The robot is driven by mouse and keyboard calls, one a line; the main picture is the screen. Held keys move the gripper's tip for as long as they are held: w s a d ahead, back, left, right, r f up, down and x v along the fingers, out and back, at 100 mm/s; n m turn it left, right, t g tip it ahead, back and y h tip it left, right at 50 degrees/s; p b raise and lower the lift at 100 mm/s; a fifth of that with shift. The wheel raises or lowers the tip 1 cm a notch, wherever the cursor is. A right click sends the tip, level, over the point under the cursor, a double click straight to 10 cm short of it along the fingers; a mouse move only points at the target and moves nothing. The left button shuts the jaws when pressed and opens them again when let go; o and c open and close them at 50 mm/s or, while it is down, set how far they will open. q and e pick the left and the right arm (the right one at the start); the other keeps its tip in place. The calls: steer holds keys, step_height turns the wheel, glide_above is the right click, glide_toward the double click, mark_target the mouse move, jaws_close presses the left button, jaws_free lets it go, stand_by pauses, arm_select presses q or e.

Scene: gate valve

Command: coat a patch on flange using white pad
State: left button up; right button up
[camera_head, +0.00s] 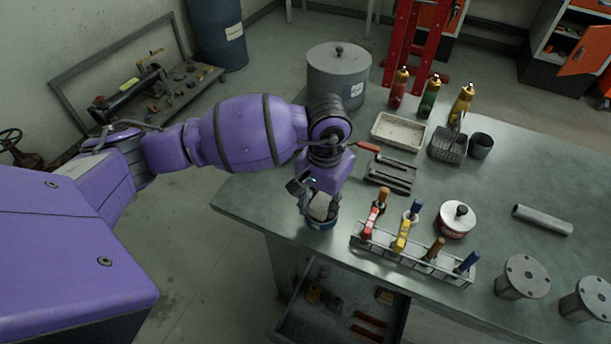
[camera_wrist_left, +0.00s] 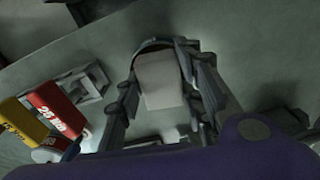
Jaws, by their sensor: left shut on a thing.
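My left gripper (camera_head: 312,192) points down at the table's near left edge, shut on the white pad (camera_wrist_left: 162,82). In the head view the pad (camera_head: 320,206) shows as a pale block between the fingers, just over or in a small blue tin (camera_head: 320,224). I cannot tell whether it touches the tin's contents. The tin's dark rim shows behind the pad in the left wrist view. Two grey flanged pieces with bolt holes stand at the table's right: one flange (camera_head: 526,275) and another (camera_head: 592,296). My right gripper is in neither view.
A rack (camera_head: 415,258) with coloured-handled tools stands right of the gripper. A white lidded pot (camera_head: 455,219), a grey pipe (camera_head: 542,220), a tray (camera_head: 398,132), a wire basket (camera_head: 446,146) and several bottles are on the table (camera_head: 530,170). A large grey drum (camera_head: 338,75) stands behind.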

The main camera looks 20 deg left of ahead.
mark_target(322, 202)
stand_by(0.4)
arm_select(q)
steer(key=shift+r+p, duration=1.1)
steer(key=shift+r, duration=2.45)
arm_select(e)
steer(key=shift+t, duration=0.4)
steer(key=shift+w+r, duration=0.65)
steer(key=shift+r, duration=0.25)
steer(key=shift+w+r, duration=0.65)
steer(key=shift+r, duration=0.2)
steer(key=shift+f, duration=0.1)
